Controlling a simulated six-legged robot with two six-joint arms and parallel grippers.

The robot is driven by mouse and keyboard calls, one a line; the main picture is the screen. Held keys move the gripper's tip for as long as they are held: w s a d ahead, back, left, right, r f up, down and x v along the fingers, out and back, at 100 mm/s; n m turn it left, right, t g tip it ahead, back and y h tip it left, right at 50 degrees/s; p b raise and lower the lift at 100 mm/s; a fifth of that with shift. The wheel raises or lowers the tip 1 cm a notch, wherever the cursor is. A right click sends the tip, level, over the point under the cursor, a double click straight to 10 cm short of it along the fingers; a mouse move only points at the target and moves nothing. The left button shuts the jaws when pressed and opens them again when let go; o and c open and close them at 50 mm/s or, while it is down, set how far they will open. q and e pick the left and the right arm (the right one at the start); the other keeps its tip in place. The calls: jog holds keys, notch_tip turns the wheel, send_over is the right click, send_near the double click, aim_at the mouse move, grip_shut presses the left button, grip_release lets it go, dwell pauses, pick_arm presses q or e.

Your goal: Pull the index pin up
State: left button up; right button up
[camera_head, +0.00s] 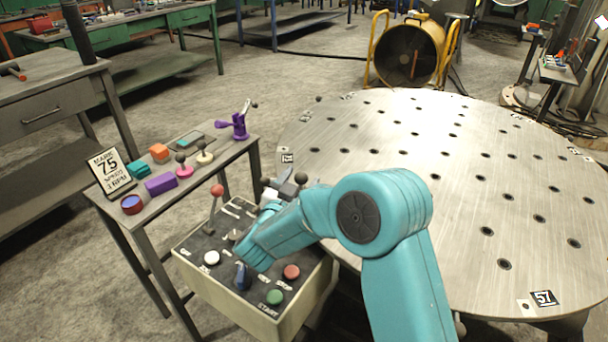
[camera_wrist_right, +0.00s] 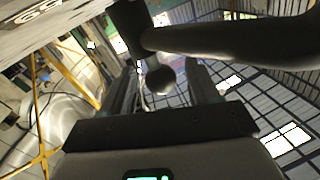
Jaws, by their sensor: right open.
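The index pin appears to be the dark round knob (camera_head: 301,178) at the near left edge of the big round plate. In the right wrist view a ball-ended knob (camera_wrist_right: 160,80) shows between my fingers, apart from both of them, with a dark block and a thick bar just above. My right gripper (camera_head: 286,187) is open near the knob, partly hidden behind my teal arm; its two fingers also show in the wrist view (camera_wrist_right: 163,88). The pin's lower part is hidden. My left gripper is out of view.
The control box (camera_head: 245,309) with buttons and a red-knobbed lever (camera_head: 215,200) stands below my right arm. The round plate (camera_head: 400,130) with holes fills the right. A narrow table (camera_head: 215,148) at left holds a 75 sign (camera_head: 109,171) and small coloured parts.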

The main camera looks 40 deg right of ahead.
jog(key=shift+x, duration=1.4)
grip_shut()
notch_tip(320, 180, up, 3)
jog(key=shift+r+p, duration=0.25)
jog(key=shift+p, duration=0.75)
grip_release()
